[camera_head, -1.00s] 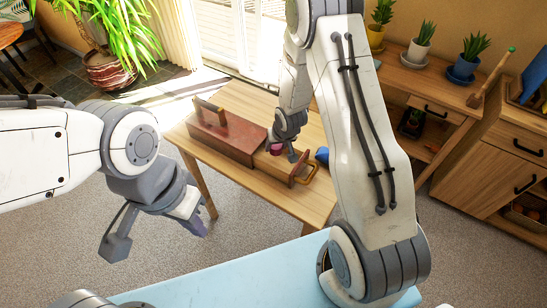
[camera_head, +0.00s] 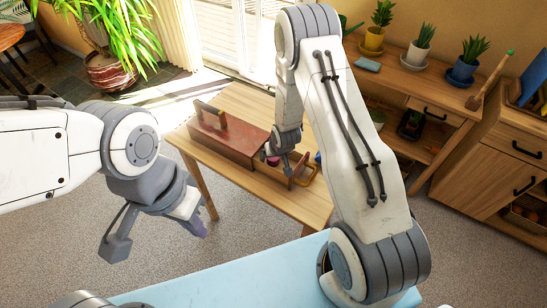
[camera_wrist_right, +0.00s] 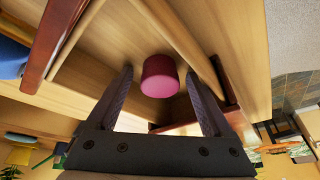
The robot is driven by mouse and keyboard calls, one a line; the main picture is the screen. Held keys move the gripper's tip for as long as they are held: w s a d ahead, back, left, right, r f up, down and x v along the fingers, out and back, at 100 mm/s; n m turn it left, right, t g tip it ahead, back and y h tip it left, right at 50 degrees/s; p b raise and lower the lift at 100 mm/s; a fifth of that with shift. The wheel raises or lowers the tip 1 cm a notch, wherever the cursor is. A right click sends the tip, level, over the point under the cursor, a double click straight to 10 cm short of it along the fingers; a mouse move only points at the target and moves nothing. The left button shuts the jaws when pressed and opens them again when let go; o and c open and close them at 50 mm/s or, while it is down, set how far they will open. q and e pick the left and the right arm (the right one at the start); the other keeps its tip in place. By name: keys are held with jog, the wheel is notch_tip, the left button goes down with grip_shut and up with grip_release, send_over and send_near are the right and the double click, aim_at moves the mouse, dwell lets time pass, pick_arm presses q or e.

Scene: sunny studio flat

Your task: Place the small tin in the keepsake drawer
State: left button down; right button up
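The small tin is a short magenta cylinder (camera_wrist_right: 160,76) in the right wrist view. It rests on the light wooden floor inside the pulled-out drawer (camera_wrist_right: 190,45), between the drawer's side walls. My right gripper (camera_wrist_right: 160,88) is open around the tin, with a gap on both sides. In the head view the right gripper (camera_head: 280,163) is low over the drawer, and the tin is mostly hidden there. The red-brown keepsake box (camera_head: 228,136) stands on the wooden table, its drawer out to the right. My left gripper (camera_head: 155,236) is open and empty, away from the table.
The wooden table (camera_head: 245,98) has clear space behind and in front of the box. A blue object (camera_head: 318,158) lies just right of the drawer. A sideboard with potted plants (camera_head: 422,36) stands at the back right.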

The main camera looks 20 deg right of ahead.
jog(key=shift+r, duration=0.35)
jog(key=v, duration=1.2)
jog(key=s+a+r+n+g, duration=0.2)
jog(key=s+a+r+n, duration=0.2)
jog(key=s+a+r, duration=0.5)
jog(key=s+a+r+n+g, duration=0.1)
jog(key=s+a+r+n, duration=0.1)
jog(key=s, duration=0.6)
jog(key=s+a+r+n+g, duration=0.1)
jog(key=s+a+r+n, duration=0.1)
jog(key=s+r, duration=0.3)
jog(key=s+a, duration=0.1)
jog(key=s, duration=0.3)
jog(key=shift+a+r+n+g+y+b, duration=0.3)
jog(key=shift+r+n+y+b, duration=0.05)
jog(key=shift+n+y, duration=0.05)
